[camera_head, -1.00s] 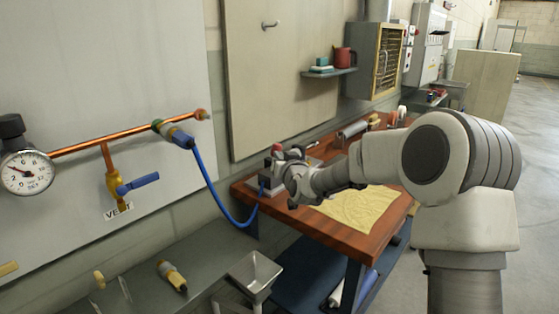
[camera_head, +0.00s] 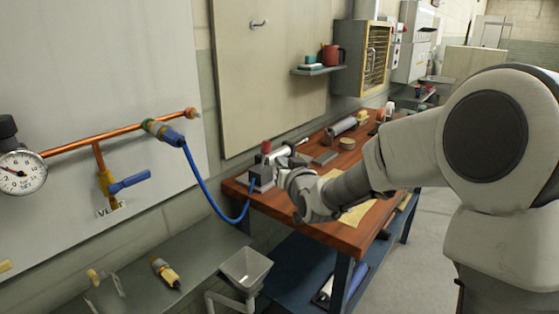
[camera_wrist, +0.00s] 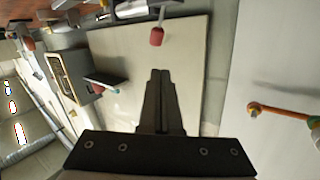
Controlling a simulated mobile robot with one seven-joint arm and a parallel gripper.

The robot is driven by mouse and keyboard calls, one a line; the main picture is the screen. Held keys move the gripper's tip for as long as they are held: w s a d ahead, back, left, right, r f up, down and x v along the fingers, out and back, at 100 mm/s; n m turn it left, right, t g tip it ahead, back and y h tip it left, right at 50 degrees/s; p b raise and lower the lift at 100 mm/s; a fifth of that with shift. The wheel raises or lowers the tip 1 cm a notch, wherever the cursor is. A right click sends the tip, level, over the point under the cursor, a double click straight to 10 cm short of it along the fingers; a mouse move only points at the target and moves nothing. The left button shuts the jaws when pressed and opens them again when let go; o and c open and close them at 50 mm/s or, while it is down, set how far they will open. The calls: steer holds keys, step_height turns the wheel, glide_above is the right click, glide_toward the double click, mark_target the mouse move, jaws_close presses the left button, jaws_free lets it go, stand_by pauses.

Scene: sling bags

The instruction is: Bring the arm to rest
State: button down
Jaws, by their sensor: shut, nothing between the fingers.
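My gripper shows from behind in the wrist view (camera_wrist: 160,85), with its two fingers closed together and nothing between them. In the head view my arm reaches in from the right, and its wrist end (camera_head: 310,195) is above the front left part of the wooden workbench (camera_head: 340,236). The fingers cannot be made out in the head view. A grey device with a red top (camera_head: 264,168) stands on the bench just left of my wrist, and I cannot tell whether they touch.
A blue hose (camera_head: 207,190) runs from the copper pipe (camera_head: 100,137) to the device. A yellow sheet (camera_head: 357,213) lies on the bench, partly hidden by my arm. A shelf with a red mug (camera_head: 331,54) and a metal cabinet (camera_head: 366,58) are on the wall behind. Open floor (camera_head: 430,225) lies right of the bench.

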stand_by(0.3)
steer(key=s+d+f+m+g+h, duration=0.15)
steer(key=s+d+g, duration=0.45)
steer(key=s, duration=1.3)
steer(key=s+d+g+h, duration=0.35)
steer(key=s+d, duration=0.35)
steer(key=s, duration=1.1)
step_height(320, 180, up, 14)
steer(key=p, duration=1.4)
steer(key=shift+s+d+g, duration=0.2)
steer(key=shift+s+g, duration=0.05)
steer(key=shift+g, duration=0.1)
